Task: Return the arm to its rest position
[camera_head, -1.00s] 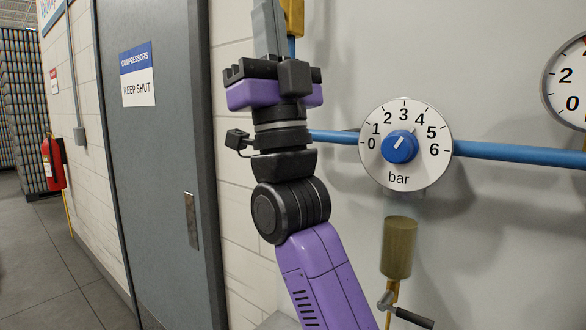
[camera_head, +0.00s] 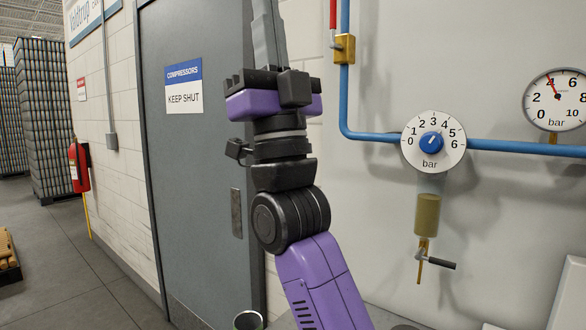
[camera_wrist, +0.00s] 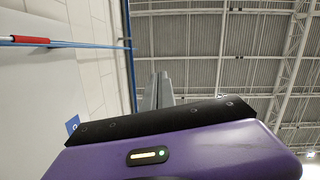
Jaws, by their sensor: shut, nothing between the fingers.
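My gripper (camera_head: 266,30) points straight up in the head view, in front of the grey door's right edge and the pale wall. Its fingers are together with nothing between them; their tips run past the top of the picture. In the wrist view my gripper (camera_wrist: 158,85) points toward the ceiling, and its grey fingers stand side by side above the purple housing. The purple arm stands raised and bent, clear of the wall fittings.
Right of my arm are a regulator dial (camera_head: 433,142), a pressure gauge (camera_head: 556,100), a blue pipe (camera_head: 515,146), a yellow valve (camera_head: 345,49) and a drain bowl (camera_head: 427,214). At left are the grey door (camera_head: 196,150), a fire extinguisher (camera_head: 79,166) and stacked cans (camera_head: 45,115).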

